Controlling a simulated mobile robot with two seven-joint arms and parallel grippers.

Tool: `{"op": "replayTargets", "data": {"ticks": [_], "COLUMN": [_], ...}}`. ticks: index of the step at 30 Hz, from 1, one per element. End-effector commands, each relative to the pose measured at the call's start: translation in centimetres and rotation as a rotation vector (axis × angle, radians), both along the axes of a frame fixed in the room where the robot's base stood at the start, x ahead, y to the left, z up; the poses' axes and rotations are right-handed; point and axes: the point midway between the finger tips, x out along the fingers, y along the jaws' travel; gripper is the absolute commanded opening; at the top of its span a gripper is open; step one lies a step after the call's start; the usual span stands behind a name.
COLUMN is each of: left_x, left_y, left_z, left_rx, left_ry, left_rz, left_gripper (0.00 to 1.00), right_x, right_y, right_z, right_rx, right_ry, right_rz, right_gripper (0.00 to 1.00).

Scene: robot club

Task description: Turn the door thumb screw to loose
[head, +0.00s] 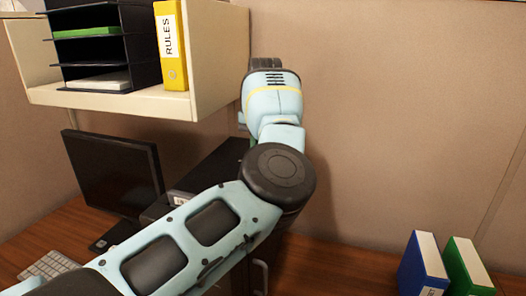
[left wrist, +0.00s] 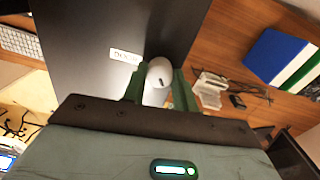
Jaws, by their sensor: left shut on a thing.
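The door thumb screw is a pale rounded knob (left wrist: 160,71) with a small dark mark, in the middle of the left wrist view. It stands against a dark case (left wrist: 85,30) beside a small white label (left wrist: 125,56), whose text I cannot read surely. My left gripper (left wrist: 157,86) has its two green fingers on either side of the knob and is shut on it. In the head view my left arm hides the knob and the gripper; part of the dark case (head: 218,172) shows behind the arm. My right gripper is in neither view.
A monitor (head: 115,172) and keyboard (head: 45,266) stand left of the case. A shelf (head: 205,50) with a yellow binder (head: 171,45) hangs above. Blue (head: 422,266) and green (head: 465,268) binders stand at right. A cable (left wrist: 245,88) lies on the desk.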

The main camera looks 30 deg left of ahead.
Motion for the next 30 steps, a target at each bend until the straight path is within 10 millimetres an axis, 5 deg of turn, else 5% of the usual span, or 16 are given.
{"op": "replayTargets", "data": {"ticks": [30], "left_x": [0.1], "left_y": [0.1], "left_z": [0.0], "left_rx": [0.001], "left_ry": [0.0], "left_rz": [0.841], "left_gripper": [0.05], "right_x": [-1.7], "right_y": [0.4], "right_z": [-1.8], "right_rx": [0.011], "right_ry": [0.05], "right_rz": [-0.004], "right_gripper": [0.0]}}
